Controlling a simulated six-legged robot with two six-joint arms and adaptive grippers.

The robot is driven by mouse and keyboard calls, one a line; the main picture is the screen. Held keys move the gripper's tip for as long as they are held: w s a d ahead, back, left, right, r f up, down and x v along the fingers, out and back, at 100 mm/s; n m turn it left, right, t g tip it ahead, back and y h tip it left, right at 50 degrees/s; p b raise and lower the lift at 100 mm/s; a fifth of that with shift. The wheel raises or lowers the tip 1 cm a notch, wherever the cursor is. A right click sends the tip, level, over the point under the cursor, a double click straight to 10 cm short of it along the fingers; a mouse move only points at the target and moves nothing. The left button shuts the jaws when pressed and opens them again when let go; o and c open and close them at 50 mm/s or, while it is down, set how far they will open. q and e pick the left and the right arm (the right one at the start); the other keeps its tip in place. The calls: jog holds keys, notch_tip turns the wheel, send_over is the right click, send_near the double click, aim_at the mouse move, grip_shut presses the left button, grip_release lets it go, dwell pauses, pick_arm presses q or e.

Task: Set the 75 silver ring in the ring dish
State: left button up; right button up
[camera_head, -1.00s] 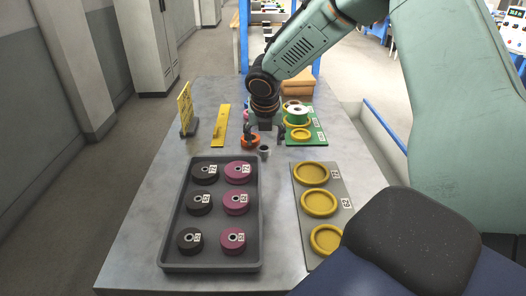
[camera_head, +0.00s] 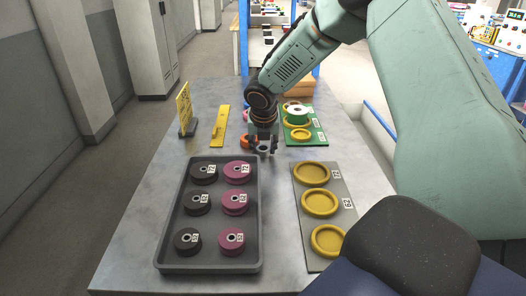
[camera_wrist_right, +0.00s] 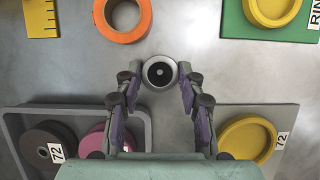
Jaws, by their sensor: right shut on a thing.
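The small silver ring (camera_head: 264,150) has a dark bore and sits between the fingers of my right gripper (camera_head: 264,144). In the right wrist view, the fingertips (camera_wrist_right: 160,82) close on both sides of the silver ring (camera_wrist_right: 159,72). The ring is at or just above the bare tabletop; I cannot tell if it still touches. A yellow dish (camera_head: 301,134) lies at the near end of a green board (camera_head: 318,139). In the wrist view this dish (camera_wrist_right: 273,8) sits beside a label starting "RIN". My left gripper is not in view.
An orange ring (camera_wrist_right: 123,16) lies just beyond the gripper. A grey tray (camera_head: 210,267) holds several black and purple wheels on the near side. A grey board (camera_head: 341,217) with yellow dishes lies at right.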

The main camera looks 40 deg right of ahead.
aim_at(264, 149)
jog(key=shift+d, duration=0.15)
jog(key=c, duration=0.5)
grip_shut()
notch_tip(264, 149, up, 10)
jog(key=p, duration=0.3)
jog(key=shift+p, duration=0.3)
